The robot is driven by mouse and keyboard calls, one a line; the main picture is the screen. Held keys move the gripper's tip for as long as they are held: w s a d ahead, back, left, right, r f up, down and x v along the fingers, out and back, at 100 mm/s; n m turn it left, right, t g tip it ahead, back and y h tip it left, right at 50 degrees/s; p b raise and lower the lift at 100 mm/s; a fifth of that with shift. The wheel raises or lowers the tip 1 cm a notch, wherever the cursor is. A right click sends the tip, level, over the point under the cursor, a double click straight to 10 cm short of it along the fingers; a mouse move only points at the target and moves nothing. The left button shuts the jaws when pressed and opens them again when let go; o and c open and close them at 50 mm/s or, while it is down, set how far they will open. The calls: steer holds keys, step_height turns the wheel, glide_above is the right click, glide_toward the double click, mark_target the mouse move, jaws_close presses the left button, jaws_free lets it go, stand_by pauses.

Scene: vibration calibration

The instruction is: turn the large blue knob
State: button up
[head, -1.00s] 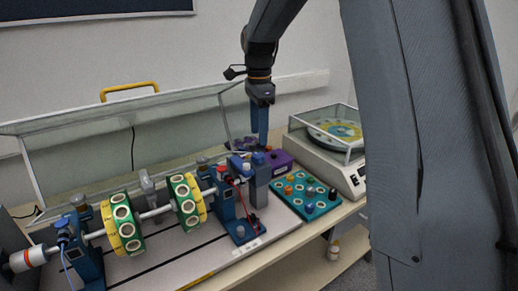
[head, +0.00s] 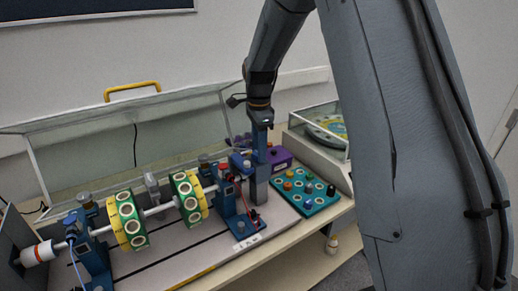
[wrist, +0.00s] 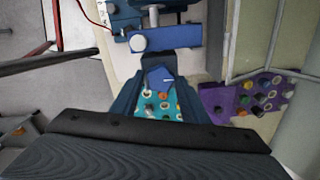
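A blue faceted piece with a white mark, likely the large blue knob (wrist: 160,78), shows between the dark fingers of my gripper (wrist: 158,66) in the wrist view. I cannot tell whether the fingers touch it. A teal panel (wrist: 151,96) with several small knobs shows below it. In the head view, my gripper (head: 260,152) points down, left of the purple box (head: 279,157) and beside the blue stand of the rotor rig. The knob itself is not clear there. The teal panel (head: 318,203) lies to the right of the gripper.
The rotor rig has two green and yellow discs (head: 127,220) on a shaft at left. A clear guard (head: 75,168) stands behind it. A white device (head: 322,162) with a covered round dial is at right. A purple panel (wrist: 221,101) with knobs is close right in the wrist view.

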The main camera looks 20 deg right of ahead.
steer(key=c, duration=0.6)
steer(key=shift+c, duration=0.2)
steer(key=shift+n, duration=0.3)
